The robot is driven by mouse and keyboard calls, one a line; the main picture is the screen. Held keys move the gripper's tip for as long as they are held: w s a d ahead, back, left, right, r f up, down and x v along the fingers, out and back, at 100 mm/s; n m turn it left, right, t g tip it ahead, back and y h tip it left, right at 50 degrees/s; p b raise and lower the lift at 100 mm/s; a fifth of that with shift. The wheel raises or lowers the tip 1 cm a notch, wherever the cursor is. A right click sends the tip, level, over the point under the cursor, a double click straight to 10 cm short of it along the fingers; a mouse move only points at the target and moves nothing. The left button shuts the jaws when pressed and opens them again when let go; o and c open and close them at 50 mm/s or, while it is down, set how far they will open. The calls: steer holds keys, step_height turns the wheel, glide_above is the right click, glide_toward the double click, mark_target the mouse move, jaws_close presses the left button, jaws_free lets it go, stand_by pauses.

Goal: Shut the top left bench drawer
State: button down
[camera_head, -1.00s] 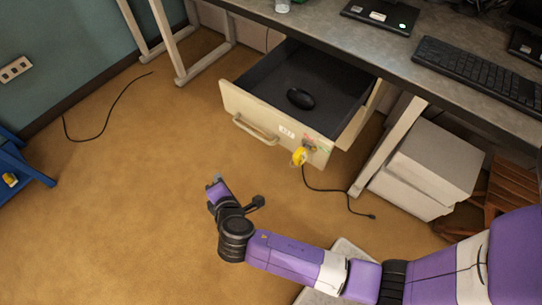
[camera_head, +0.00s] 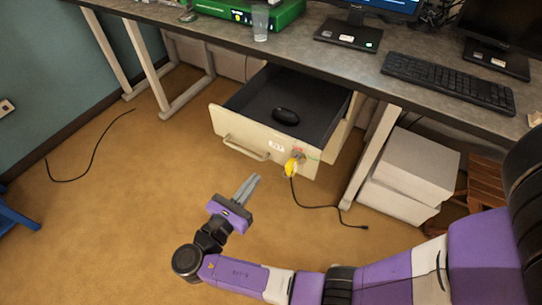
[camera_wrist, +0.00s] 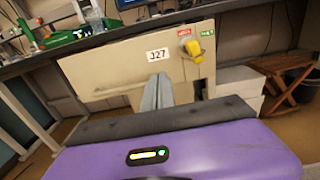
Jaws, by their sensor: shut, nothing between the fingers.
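The bench drawer (camera_head: 262,143) hangs pulled out below the bench top in the head view, with a black mouse (camera_head: 285,116) lying inside. In the wrist view the shut fingers (camera_wrist: 157,92) overlap the drawer front (camera_wrist: 122,66) just below the label. I cannot tell from this view whether they touch it; the head view shows a gap.
The bench top (camera_head: 350,75) above carries a keyboard (camera_head: 448,82), monitors, a clear cup (camera_head: 260,24) and a green box (camera_head: 240,12). A black cable (camera_head: 322,206) lies on the floor.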

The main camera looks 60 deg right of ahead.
mark_target(277, 149)
steer(key=d, duration=1)
steer(key=shift+w+d+p, duration=0.15)
steer(key=shift+w+p, duration=0.05)
steer(key=shift+p, duration=0.15)
steer(key=shift+d, duration=0.5)
steer(key=d+b, duration=0.1)
steer(key=d, duration=0.8)
steer(key=d+b, duration=0.2)
steer(key=d, duration=0.8)
steer(key=w+d+b, duration=0.1)
steer(key=d, duration=0.9)
steer(key=shift+d+f+b, duration=0.1)
steer(key=shift+d+b, duration=0.05)
steer(key=shift+b, duration=0.25)
steer(key=shift+d, duration=0.4)
steer(key=shift+d+r, duration=0.1)
steer(key=shift+r, duration=0.1)
steer(key=shift+d+r, duration=0.1)
steer(key=shift+s, duration=0.1)
